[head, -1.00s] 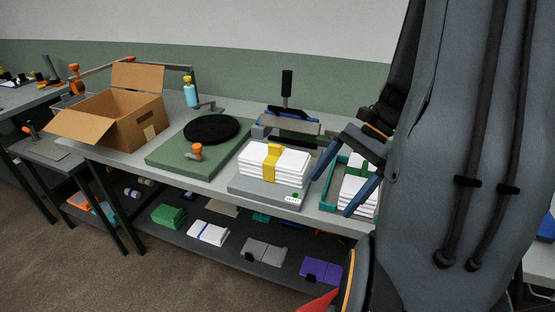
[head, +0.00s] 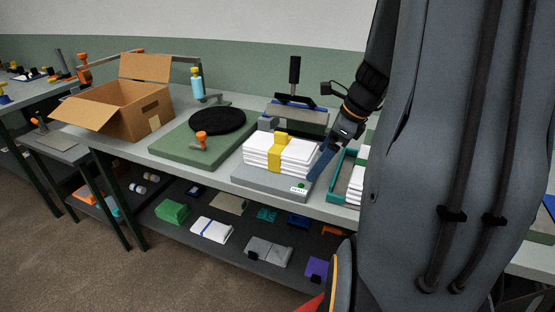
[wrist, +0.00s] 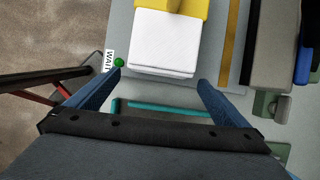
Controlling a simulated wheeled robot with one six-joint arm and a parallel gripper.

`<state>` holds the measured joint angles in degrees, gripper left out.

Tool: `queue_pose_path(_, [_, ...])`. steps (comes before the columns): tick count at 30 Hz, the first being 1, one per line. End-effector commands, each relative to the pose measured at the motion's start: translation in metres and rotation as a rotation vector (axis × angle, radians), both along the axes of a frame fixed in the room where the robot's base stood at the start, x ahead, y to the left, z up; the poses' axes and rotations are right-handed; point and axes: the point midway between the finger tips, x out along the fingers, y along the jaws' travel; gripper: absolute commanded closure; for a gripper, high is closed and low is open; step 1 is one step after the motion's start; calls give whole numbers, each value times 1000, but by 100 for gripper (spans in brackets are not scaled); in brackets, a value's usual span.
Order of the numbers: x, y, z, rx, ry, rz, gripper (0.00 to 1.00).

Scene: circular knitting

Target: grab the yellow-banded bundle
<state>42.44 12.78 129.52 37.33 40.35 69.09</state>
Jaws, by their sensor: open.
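The yellow-banded bundle (head: 281,153) is a stack of white folded pieces with a yellow band around its middle. It lies on a grey scale (head: 270,181) on the table. In the wrist view the white end of the bundle (wrist: 163,45) is at top centre, with the yellow band (wrist: 172,5) at the top edge. My gripper (wrist: 160,78) is open, its blue fingers on either side of the bundle's near end, and nothing is between the tips. In the head view my gripper (head: 318,160) is just right of the bundle. Its height above the scale is unclear.
A teal tray (head: 342,178) with white pieces is right of the scale, partly behind my arm. A press with a black handle (head: 294,78) stands behind the bundle. A green board (head: 175,150) with a black disc and an open cardboard box (head: 135,108) are to the left.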

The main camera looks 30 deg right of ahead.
Motion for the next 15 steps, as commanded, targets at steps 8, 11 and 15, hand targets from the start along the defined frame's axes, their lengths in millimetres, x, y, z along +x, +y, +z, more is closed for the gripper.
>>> queue_pose_path(8, [20, 18, -2, -9, 14, -17, 0])
queue_pose_path(11, [34, 29, -1, -9, 13, -17, 0])
queue_pose_path(15, [51, 42, -2, -9, 13, -17, 0])
